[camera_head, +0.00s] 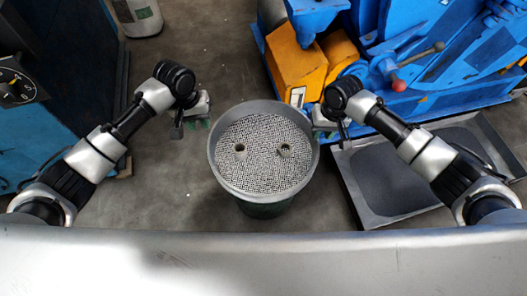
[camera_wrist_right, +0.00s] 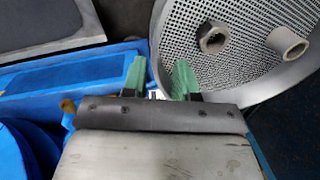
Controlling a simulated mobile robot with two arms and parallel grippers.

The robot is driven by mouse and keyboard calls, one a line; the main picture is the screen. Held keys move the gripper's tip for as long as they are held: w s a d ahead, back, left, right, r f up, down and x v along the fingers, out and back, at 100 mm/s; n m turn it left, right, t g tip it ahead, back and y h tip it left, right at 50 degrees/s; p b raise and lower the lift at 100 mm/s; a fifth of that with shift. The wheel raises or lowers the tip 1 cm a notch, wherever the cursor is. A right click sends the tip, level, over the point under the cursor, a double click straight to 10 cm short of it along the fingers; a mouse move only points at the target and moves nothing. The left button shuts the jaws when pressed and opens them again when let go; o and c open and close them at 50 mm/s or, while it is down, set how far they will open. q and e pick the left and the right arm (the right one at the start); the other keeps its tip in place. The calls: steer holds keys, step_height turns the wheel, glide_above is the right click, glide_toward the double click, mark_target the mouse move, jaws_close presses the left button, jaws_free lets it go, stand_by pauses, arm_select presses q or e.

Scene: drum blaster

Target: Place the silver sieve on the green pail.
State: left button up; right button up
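The sieve also fills the upper right of the right wrist view (camera_wrist_right: 237,65). My left gripper (camera_head: 191,128) is left of the sieve, apart from it, open and empty. My right gripper (camera_head: 325,130) is beside the sieve's right rim. In the wrist view its green fingers (camera_wrist_right: 160,80) are spread with nothing held between them; whether one touches the rim is unclear.
A blue machine with a yellow block (camera_head: 297,65) stands behind on the right. A grey shallow tray (camera_head: 375,213) lies right of the pail. A blue cabinet (camera_head: 40,130) is at left and a white container (camera_head: 138,18) at the back. Floor between cabinet and pail is clear.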

steer(key=shift+d+r, duration=0.15)
steer(key=shift+r, duration=0.8)
steer(key=shift+d+r, duration=0.1)
steer(key=shift+r, duration=0.85)
